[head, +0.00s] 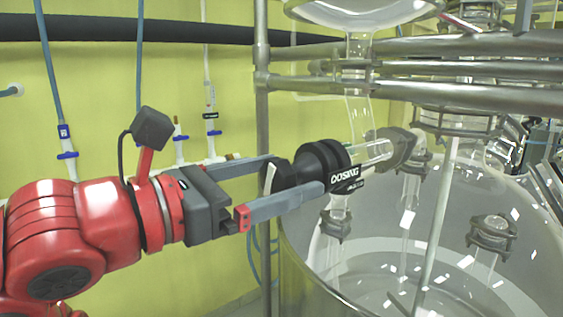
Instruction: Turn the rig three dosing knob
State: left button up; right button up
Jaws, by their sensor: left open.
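The dosing knob (318,161) is black and ribbed, with a label reading "DOSING" on its side. It sits sideways on a clear glass valve tube beside the large glass reactor (400,262). My left gripper (294,172) comes in from the left with its two grey fingers spread. One finger lies behind the knob's near end and the other in front and below it. The knob's left end is between the fingertips. I cannot tell whether the fingers touch it. My right gripper is not in view.
Metal frame bars (440,70) run across the upper right, and an upright steel post (262,110) stands behind the knob. Hoses and blue-handled taps (67,155) hang along the yellow wall. Glass fittings with grey clamps (400,148) lie right of the knob.

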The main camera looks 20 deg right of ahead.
pick_arm(q)
jog(key=shift+d, duration=0.25)
